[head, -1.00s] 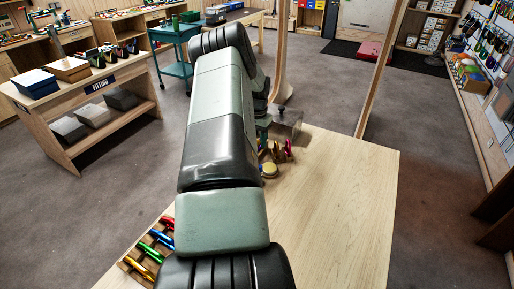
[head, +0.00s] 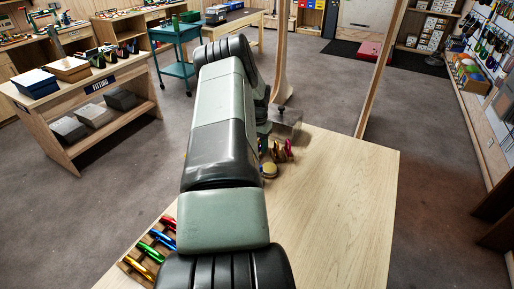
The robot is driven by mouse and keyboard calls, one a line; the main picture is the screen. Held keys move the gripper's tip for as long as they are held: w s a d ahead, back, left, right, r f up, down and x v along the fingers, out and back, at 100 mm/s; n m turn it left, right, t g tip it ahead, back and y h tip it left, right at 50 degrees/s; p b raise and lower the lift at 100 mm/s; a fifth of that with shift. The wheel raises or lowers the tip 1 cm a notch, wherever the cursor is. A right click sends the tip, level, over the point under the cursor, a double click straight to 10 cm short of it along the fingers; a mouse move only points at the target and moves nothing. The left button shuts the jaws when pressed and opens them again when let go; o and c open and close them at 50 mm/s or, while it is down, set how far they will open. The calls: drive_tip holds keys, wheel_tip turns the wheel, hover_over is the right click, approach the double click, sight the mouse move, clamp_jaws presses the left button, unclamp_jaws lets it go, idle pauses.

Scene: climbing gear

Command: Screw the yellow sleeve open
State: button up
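My arm stretches away over the wooden table and covers much of its left half. My gripper is mostly hidden behind the arm near the table's far edge, and I cannot make out its fingers. A small round yellow piece (head: 269,170) shows on the table just right of the arm; I cannot tell whether it is the yellow sleeve. Red and pink pieces (head: 287,150) stand just beyond it, partly covered. Colored carabiner-like pieces, red, blue, green and yellow-orange (head: 139,270), lie in a wooden rack (head: 127,262) at the table's near left.
The right part of the wooden table (head: 340,210) is bare. A grey see-through plate-like shape (head: 287,131) is at the far edge. A wooden post (head: 380,75) rises behind the table. A shelf bench with boxes (head: 90,100) and a green cart (head: 176,50) stand apart on the left.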

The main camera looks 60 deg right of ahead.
drive_tip(key=shift+s, duration=0.6)
drive_tip(key=shift+r, duration=0.1)
drive_tip(key=shift+r, duration=1.3)
drive_tip(key=shift+w, duration=0.65)
drive_tip(key=shift+f, duration=1.4)
